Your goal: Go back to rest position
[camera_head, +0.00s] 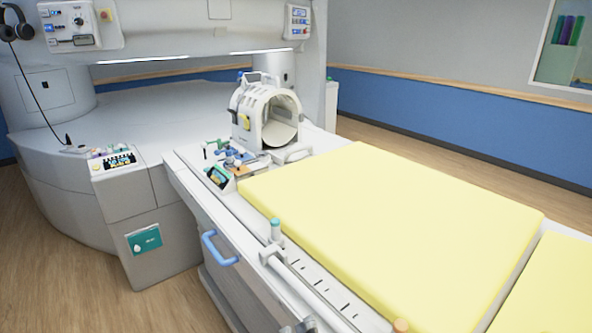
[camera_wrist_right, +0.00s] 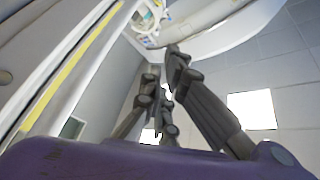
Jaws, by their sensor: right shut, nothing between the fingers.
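My right gripper (camera_head: 302,326) only just enters the head view at the bottom edge, beside the long side of the patient table (camera_head: 300,285). Most of it is cut off there. In the right wrist view its dark grey fingers (camera_wrist_right: 163,62) are shut with nothing between them. They point up toward the white scanner structure. My left gripper is not in view.
The yellow mattress (camera_head: 390,215) covers most of the table. A white head coil (camera_head: 267,115) stands at its far end. A blue handle (camera_head: 219,248) and a teal-topped post (camera_head: 276,230) stick out along the near side. Wooden floor (camera_head: 165,305) is free at lower left.

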